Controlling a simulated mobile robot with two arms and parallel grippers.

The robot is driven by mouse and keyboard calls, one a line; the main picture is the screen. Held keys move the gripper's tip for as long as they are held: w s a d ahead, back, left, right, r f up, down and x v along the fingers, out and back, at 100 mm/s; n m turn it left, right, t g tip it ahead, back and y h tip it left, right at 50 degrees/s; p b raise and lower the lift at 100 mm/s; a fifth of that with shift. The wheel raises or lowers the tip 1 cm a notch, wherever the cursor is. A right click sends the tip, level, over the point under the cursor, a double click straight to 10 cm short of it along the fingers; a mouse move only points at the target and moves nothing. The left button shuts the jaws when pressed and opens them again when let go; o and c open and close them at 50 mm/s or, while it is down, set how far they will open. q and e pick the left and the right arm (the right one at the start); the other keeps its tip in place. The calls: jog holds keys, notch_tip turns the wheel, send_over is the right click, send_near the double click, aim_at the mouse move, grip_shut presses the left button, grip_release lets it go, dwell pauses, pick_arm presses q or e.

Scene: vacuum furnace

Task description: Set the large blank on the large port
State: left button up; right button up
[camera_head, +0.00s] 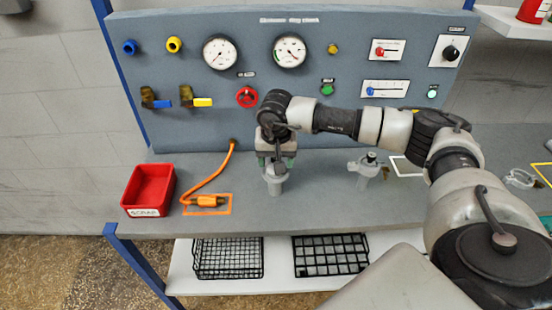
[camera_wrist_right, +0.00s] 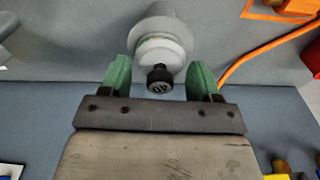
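My right gripper (camera_head: 276,162) is over a grey upright port (camera_head: 274,185) on the bench. In the right wrist view its green fingers (camera_wrist_right: 160,80) stand apart on either side of a black knob (camera_wrist_right: 158,80). The knob tops a pale round blank (camera_wrist_right: 160,50), which appears seated on the wider grey port flange (camera_wrist_right: 160,22). Gaps show between the knob and both fingers. The gripper hides most of the blank in the head view. A second port-like fitting (camera_head: 366,172) with a dark top stands further right. My left gripper is out of view.
A red scrap bin (camera_head: 148,190) and an orange hose (camera_head: 215,172) ending in an orange outline lie to the left. The gauge panel (camera_head: 340,85) rises behind. A white outlined square (camera_head: 405,167) and a metal clamp-like item (camera_head: 520,179) are at right. Black baskets (camera_head: 228,258) sit below.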

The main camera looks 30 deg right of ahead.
jog(key=shift+o, duration=1)
notch_tip(320, 180, up, 11)
jog(key=s+b, duration=0.1)
jog(key=b, duration=0.1)
jog(key=shift+a+f, duration=0.15)
jog(key=shift+a, duration=0.2)
